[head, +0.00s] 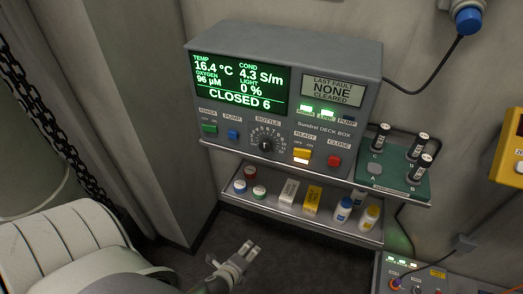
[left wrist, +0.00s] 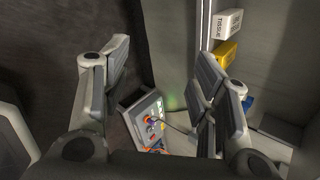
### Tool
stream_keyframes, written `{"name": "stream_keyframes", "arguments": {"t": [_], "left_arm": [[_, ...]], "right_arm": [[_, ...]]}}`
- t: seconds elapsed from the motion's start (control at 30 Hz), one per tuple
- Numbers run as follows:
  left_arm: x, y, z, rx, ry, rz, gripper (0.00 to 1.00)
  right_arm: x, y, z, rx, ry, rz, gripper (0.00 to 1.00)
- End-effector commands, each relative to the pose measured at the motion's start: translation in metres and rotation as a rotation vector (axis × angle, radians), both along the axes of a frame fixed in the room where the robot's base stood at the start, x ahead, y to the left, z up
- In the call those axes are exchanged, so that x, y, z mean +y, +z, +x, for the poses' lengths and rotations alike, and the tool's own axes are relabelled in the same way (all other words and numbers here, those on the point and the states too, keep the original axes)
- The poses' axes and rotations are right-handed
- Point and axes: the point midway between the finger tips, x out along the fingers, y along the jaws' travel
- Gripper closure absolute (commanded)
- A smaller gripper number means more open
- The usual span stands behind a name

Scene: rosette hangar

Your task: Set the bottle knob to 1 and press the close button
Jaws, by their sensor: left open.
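The grey deck box (head: 285,95) stands on a wall shelf in the head view. Its green screen (head: 238,85) reads CLOSED 6. The black bottle knob (head: 265,144) sits on the front panel among dial numbers; its exact pointing is too small to tell. The red close button (head: 334,161) is at the panel's lower right, right of the yellow ready button (head: 302,153). My left gripper (head: 236,257) is below the box and the lower shelf, apart from both. In the left wrist view its fingers (left wrist: 163,66) are spread with nothing between them. My right gripper is not in view.
The lower shelf (head: 300,212) holds caps, small boxes and bottles. A green tray (head: 400,190) with black cylinders is right of the box. A second panel (head: 430,275) stands low at right.

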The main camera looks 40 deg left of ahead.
Motion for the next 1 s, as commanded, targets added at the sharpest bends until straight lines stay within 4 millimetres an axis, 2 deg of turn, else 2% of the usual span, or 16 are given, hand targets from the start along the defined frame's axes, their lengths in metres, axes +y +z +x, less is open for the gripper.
{"name": "stream_keyframes", "arguments": {"t": [0.03,0.1,0.23,0.4,0.5,0.6,0.7,0.87,1.0], "left_arm": [[0.003,0.026,0.014,-0.049,-0.061,0.088,0.45],[0.007,0.066,0.032,-0.114,-0.143,0.228,0.45],[0.013,0.145,0.056,-0.227,-0.263,0.503,0.45],[0.016,0.246,0.069,-0.342,-0.348,0.851,0.45],[0.016,0.289,0.069,-0.383,-0.365,1.003,0.45],[0.016,0.317,0.067,-0.405,-0.369,1.101,0.45],[0.016,0.330,0.067,-0.414,-0.370,1.145,0.45],[0.018,0.334,0.076,-0.416,-0.369,1.154,0.45],[0.023,0.336,0.094,-0.416,-0.367,1.152,0.45]], "right_arm": [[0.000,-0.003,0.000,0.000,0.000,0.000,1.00],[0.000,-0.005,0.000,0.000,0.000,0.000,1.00],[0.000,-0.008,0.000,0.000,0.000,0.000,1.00],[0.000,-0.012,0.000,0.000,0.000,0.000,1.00],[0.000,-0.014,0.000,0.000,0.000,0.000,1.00],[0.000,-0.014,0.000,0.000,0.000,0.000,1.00],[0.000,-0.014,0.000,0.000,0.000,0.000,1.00],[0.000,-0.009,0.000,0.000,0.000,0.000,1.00],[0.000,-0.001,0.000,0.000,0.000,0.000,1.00]]}}
